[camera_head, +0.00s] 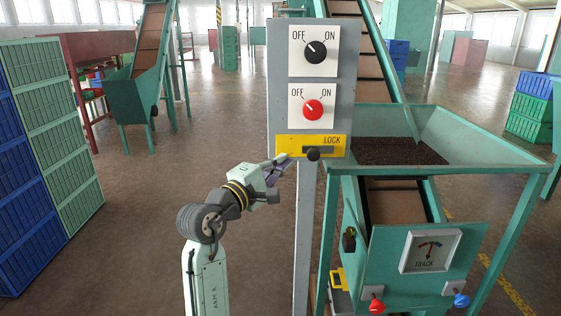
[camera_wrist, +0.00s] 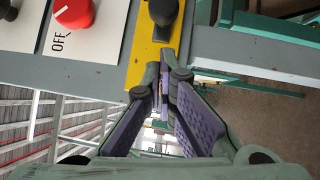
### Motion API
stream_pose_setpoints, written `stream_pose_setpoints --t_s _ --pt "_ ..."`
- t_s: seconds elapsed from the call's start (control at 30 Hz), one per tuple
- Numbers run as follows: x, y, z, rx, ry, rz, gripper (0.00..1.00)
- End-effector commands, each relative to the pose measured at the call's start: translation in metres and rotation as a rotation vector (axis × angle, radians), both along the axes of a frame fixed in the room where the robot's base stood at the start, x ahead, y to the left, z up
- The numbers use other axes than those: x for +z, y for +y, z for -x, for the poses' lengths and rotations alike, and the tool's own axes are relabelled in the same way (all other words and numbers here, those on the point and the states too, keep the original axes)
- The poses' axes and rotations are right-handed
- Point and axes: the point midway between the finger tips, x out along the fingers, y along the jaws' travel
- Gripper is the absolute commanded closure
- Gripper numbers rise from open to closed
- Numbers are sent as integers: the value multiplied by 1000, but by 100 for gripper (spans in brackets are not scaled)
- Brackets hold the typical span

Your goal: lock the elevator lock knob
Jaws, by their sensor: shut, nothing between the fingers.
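The lock knob (camera_head: 313,154) is a black ball at the dark slot of the yellow LOCK plate (camera_head: 284,146), low on the grey control panel. My gripper (camera_head: 286,158) is at the plate's left end, left of the knob and apart from it. In the wrist view the black knob (camera_wrist: 163,11) shows at the top, over the yellow plate (camera_wrist: 142,62). My gripper (camera_wrist: 163,76) is below it there, fingertips together and empty, near the plate's edge. I cannot tell whether the fingertips touch the plate.
Above the plate are a red dial (camera_head: 313,110) and a black dial (camera_head: 317,51), both pointing toward OFF. A green hopper (camera_head: 470,160) with dark material stands right of the panel post. Stacked blue and green crates (camera_head: 60,130) stand at left. The floor left of my arm is clear.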

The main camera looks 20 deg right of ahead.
Motion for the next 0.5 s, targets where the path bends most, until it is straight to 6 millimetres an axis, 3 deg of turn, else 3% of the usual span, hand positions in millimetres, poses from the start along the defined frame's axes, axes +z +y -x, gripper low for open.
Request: stream_pose_setpoints --t_s 0.03,0.3,0.5 --pt "-1 -1 -2 -1 2 0 100" --pt "-11 53 37 3 -2 1 100" --pt "-12 74 54 1 0 1 100"
